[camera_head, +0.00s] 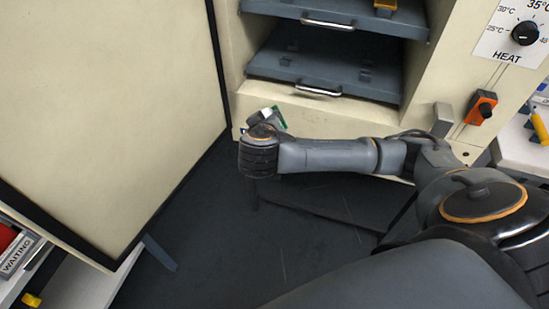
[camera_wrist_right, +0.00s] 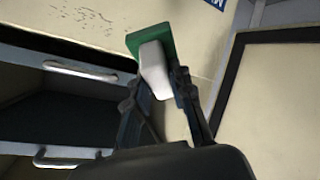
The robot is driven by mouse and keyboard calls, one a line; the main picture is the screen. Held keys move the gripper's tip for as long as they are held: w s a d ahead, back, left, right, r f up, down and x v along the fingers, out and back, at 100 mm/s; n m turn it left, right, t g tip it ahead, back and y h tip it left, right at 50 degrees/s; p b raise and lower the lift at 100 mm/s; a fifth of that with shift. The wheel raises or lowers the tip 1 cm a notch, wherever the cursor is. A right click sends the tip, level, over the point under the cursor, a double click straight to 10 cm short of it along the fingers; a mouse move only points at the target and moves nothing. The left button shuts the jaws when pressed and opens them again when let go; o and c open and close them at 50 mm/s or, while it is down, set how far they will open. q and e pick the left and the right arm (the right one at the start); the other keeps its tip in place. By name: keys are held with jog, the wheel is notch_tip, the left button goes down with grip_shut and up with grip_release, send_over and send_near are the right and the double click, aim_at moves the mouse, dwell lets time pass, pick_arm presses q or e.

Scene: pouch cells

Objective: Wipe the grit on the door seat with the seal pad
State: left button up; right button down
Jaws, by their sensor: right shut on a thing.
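The seal pad (camera_wrist_right: 150,43) has a green base and a white handle. My right gripper (camera_wrist_right: 162,82) is shut on the white handle, with the green base beyond the fingertips. In the head view only a bit of the green pad (camera_head: 281,118) shows past my right gripper (camera_head: 265,124), at the lower front of the cabinet. The grit shows as dark specks (camera_wrist_right: 96,16) on the cream door seat (camera_wrist_right: 100,30) at the upper left of the wrist view. The pad's edge is near that surface; I cannot tell whether they touch. My left gripper is out of view.
The open cream door (camera_head: 110,100) with a black edge stands at the left. Dark shelves (camera_head: 330,75) with metal handles sit in the cabinet above my right forearm. A heat dial (camera_head: 525,33) and an orange switch (camera_head: 480,108) are at the right. Dark floor lies below.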

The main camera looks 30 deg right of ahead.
jog(key=f+t+h+b, duration=0.1)
jog(key=d+f+t+h+b, duration=0.1)
jog(key=f+b, duration=0.1)
jog(key=d+f+n+t+h+b, duration=0.1)
jog(key=f, duration=0.1)
jog(key=shift+s+t, duration=0.3)
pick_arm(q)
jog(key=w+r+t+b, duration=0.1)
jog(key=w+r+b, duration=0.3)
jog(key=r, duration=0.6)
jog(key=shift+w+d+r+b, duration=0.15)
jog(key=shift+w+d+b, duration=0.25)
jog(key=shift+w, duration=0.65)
pick_arm(e)
jog(key=shift+w+d+f+n+t+h, duration=0.1)
jog(key=shift+d+f+n+t+h, duration=0.2)
jog(key=shift+d+n+t, duration=0.55)
jog(key=shift+w+d+f+n+t+h, duration=0.1)
jog(key=shift+d+f+n+t+h, duration=0.2)
jog(key=shift+t, duration=0.95)
jog(key=shift+d, duration=0.1)
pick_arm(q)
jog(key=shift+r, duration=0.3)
pick_arm(e)
jog(key=shift+w+d, duration=0.15)
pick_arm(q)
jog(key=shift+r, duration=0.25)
pick_arm(e)
jog(key=shift+w+d, duration=0.1)
jog(key=shift+w, duration=0.05)
